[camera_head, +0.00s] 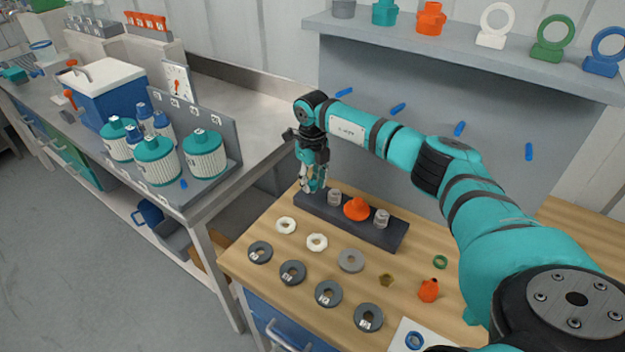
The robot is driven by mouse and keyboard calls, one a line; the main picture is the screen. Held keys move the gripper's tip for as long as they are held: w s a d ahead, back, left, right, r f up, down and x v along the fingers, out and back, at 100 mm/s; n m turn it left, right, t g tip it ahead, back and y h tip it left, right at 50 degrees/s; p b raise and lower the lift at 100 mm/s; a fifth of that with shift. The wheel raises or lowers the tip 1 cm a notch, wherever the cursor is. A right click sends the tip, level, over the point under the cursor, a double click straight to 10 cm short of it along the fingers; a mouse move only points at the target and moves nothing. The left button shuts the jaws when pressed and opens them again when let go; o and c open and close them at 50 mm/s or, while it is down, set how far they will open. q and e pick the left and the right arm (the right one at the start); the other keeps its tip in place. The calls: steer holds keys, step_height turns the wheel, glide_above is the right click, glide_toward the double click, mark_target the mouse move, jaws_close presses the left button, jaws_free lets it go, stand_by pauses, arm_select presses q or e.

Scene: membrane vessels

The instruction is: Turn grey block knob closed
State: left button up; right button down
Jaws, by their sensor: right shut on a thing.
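A long dark grey block (398,238) lies on the wooden table. Along its top stand a small grey fitting (335,198), an orange knob-like piece (356,209) and another grey fitting (381,219). My right gripper (313,188) points down at the block's left end. It is shut on a knob there, which the fingers mostly hide, so I cannot tell how the knob is turned. My left gripper is not in view.
White rings (286,225) and several dark grey rings (292,273) lie in front of the block. A small orange piece (429,290) and a green ring (440,262) are to the right. Teal-lidded vessels (156,161) stand on the left bench. A shelf (455,55) hangs behind.

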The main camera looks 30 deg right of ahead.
mark_target(312, 182)
steer(key=m, duration=0.4)
steer(key=shift+w+r+m+p, duration=0.2)
steer(key=shift+r+m+p, duration=0.1)
steer(key=shift+p, duration=0.05)
steer(key=shift+m+p, duration=0.35)
steer(key=shift+m, duration=1.55)
steer(key=c, duration=1.2)
jaws_free()
steer(key=shift+o, duration=0.9)
steer(key=shift+s+f, duration=0.1)
steer(key=shift+f, duration=0.1)
step_height(312, 182, up, 12)
